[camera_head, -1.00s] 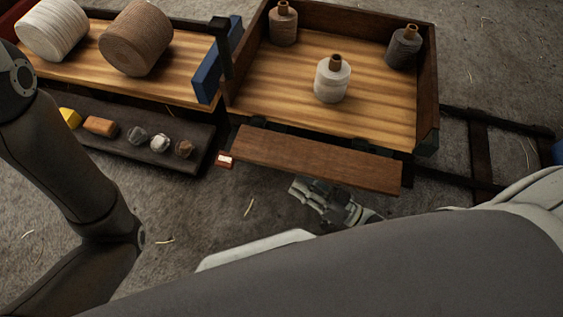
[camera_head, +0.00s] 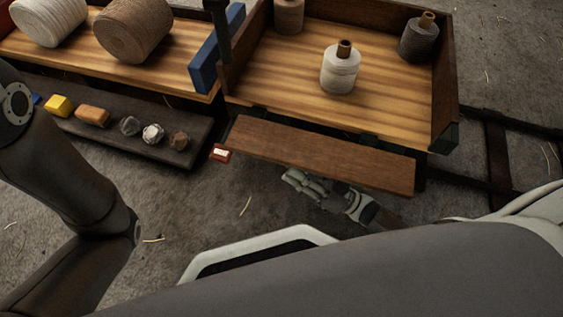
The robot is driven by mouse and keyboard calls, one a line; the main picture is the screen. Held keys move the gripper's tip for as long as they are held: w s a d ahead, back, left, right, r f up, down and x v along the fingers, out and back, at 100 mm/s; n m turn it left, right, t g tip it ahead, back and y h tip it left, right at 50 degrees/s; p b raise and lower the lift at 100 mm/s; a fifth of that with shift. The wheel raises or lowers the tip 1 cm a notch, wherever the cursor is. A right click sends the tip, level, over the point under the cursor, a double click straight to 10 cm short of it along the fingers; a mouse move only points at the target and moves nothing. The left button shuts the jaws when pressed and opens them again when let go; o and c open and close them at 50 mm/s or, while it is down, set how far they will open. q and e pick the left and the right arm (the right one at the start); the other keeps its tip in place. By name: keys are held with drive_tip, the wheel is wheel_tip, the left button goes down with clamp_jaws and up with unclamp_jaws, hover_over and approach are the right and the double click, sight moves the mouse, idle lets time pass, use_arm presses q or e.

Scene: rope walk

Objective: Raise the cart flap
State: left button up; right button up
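The cart flap (camera_head: 320,156) is a dark brown wooden board hanging out from the near edge of the cart (camera_head: 300,75), lowered below its wooden bed. A small red and white piece (camera_head: 221,153) sits at the flap's left end. My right gripper (camera_head: 290,180) is just below the near edge of the flap, its fingers pointing left and partly under the board. I cannot tell whether it touches the flap or how far its fingers are apart. My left arm comes in from the left, but its gripper is out of the picture.
Several bottle-like spools, one white (camera_head: 341,70), stand in the cart bed. A second cart at left carries a white and a brown rope reel (camera_head: 133,30). A dark shelf (camera_head: 190,158) with small blocks and stones lies before it. A blue board (camera_head: 217,48) stands between the carts.

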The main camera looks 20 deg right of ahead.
sight(281, 162)
drive_tip(key=shift+b+x, duration=0.7)
drive_tip(key=shift+x, duration=1.65)
clamp_jaws()
